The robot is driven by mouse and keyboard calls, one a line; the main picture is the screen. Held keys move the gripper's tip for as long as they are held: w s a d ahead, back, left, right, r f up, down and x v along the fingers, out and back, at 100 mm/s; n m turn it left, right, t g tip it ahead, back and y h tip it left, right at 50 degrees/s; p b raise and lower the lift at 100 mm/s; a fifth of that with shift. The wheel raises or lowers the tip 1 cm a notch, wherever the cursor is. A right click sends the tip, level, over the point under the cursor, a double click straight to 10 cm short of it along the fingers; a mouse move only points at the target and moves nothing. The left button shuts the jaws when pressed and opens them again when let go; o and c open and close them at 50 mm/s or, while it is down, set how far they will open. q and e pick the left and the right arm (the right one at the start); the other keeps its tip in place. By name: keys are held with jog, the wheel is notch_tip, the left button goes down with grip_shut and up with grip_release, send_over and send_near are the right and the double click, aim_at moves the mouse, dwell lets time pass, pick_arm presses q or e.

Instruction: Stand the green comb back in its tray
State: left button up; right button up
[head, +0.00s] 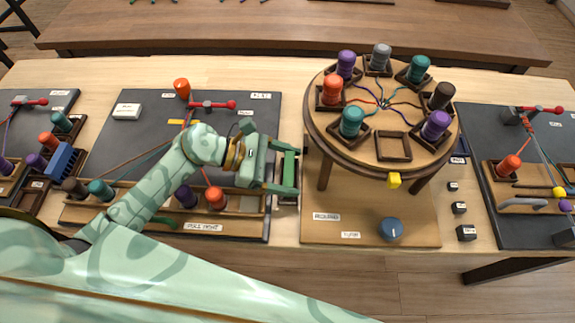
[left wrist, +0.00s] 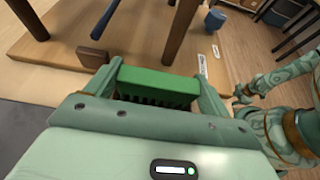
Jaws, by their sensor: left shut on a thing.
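My left gripper (head: 294,173) is shut on the green comb (left wrist: 158,82), beside the left edge of the round stand. In the left wrist view the comb lies level across the jaws, its dark teeth towards the gripper body. In the head view the comb (head: 287,163) is partly hidden by the fingers. A small dark tray (head: 287,198) shows just below the gripper in the head view; I cannot tell whether the comb touches it. My right gripper (left wrist: 240,95) is small at the right of the left wrist view, its jaws unclear.
The round braiding stand (head: 345,150) with several thread spools is close on the right. A blue knob (head: 391,229) sits on its base. A dark mat (head: 125,150) with a spool rack lies left, under my arm. A blue comb (head: 62,160) stands at far left.

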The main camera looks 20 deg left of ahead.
pick_arm(q)
jog(key=shift+f, duration=0.2)
jog(key=o, duration=0.9)
